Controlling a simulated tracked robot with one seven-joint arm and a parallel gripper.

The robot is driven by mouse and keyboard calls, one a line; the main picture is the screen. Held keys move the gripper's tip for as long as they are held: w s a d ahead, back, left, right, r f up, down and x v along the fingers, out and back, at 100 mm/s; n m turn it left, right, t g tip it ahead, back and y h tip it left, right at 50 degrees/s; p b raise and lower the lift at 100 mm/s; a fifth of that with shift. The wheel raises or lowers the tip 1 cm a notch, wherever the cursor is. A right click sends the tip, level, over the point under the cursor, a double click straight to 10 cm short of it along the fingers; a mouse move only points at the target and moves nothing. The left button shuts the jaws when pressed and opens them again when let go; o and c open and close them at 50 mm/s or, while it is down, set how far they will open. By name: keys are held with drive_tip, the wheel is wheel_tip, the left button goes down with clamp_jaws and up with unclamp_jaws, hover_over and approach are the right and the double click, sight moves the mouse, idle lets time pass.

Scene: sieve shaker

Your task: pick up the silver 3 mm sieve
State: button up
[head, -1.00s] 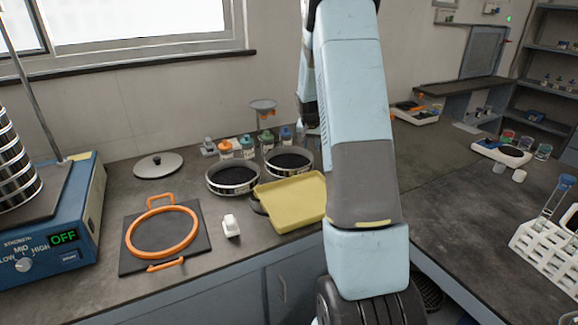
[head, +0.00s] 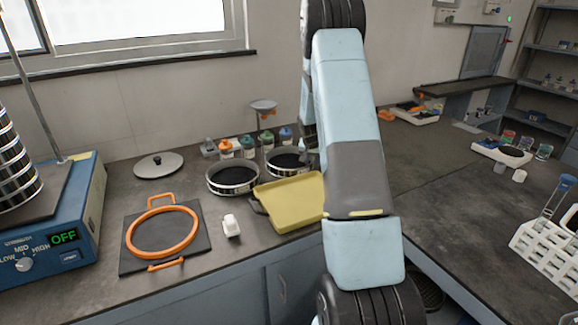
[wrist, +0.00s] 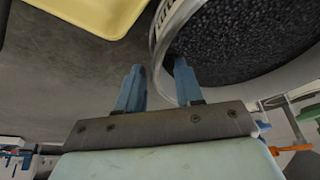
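Two round silver sieves with dark grains stand on the bench in the head view, a left one (head: 232,189) and a right one (head: 284,171). I cannot read their size marks. My gripper (wrist: 158,66) is open, its two blue fingers apart. In the wrist view the silver wall of a sieve (wrist: 159,38) runs down between the fingertips, with the right fingertip over the grain side. I cannot tell whether the fingers touch the wall. In the head view my arm hides most of the gripper, which is at the right sieve's right side.
A yellow tray (head: 290,203) lies just in front of the right sieve; it also shows in the wrist view (wrist: 95,12). Capped bottles (head: 247,146) stand behind the sieves. An orange ring on a dark plate (head: 125,240), a lid (head: 158,165) and the blue shaker (head: 50,240) are left.

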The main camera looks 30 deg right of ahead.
drive_tip(key=shift+c, duration=0.5)
clamp_jaws()
drive_tip(key=shift+r, duration=0.15)
